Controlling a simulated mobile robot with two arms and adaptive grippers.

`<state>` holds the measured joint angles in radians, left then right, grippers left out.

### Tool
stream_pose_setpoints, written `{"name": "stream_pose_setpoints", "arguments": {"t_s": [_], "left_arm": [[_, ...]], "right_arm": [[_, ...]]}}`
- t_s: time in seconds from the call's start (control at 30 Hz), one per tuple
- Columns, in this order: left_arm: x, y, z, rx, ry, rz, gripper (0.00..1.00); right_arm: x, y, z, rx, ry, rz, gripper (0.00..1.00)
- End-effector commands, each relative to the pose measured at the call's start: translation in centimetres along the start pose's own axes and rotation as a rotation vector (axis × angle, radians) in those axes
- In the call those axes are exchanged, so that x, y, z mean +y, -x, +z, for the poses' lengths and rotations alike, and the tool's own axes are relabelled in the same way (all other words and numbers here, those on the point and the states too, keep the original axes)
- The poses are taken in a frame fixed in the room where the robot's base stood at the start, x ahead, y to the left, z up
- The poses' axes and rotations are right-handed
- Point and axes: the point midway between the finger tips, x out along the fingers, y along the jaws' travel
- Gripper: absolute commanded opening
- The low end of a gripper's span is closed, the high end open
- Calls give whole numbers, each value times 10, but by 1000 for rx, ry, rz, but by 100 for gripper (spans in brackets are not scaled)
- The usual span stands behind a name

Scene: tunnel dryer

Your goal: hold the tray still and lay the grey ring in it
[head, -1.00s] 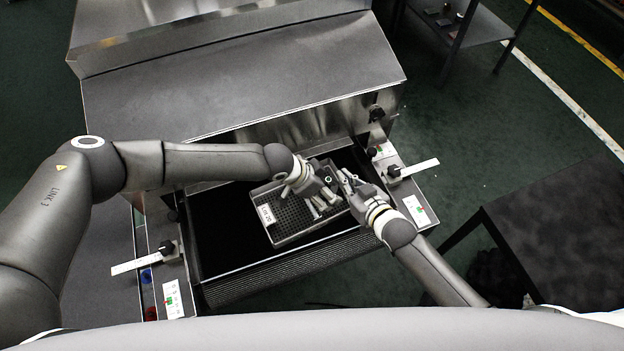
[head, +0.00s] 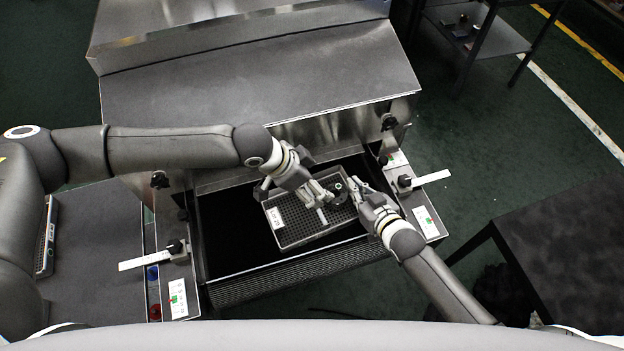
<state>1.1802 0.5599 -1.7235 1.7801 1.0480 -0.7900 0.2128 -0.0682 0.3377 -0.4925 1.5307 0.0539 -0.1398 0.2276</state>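The dark mesh tray (head: 292,232) with a white lot label lies at an angle on the black belt in the dryer's mouth. My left gripper (head: 323,197) is over the tray's right half and hides part of it; I cannot tell whether it touches the tray. My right gripper (head: 354,185) is at the tray's right end, its fingers pointing up and left. A small dark round piece (head: 340,193) with a pale ring mark shows between the two grippers; it may be the grey ring, but it is too small to be sure. Whether either gripper holds anything is unclear.
The steel dryer hood (head: 250,85) rises behind the tray. Levers stand at the left (head: 150,258) and right (head: 425,180) of the opening. Another tray edge (head: 47,238) shows on the left side surface. A dark table (head: 570,240) stands at the right. The belt left of the tray is clear.

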Motion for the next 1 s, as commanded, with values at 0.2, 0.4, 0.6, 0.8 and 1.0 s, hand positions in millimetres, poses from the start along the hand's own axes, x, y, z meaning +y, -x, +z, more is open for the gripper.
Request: {"name": "stream_pose_setpoints", "arguments": {"t_s": [0.2,0.4,0.6,0.8,1.0], "left_arm": [[0,0,0,0,0,0,77],[0,0,0,0,0,0,77],[0,0,0,0,0,0,77],[0,0,0,0,0,0,77],[0,0,0,0,0,0,77]], "right_arm": [[0,0,0,1,1,-1,0],[0,0,0,1,1,-1,25],[-1,0,0,1,0,-1,30],[-1,2,0,0,0,-1,30],[0,22,1,0,-1,-1,30]]}}
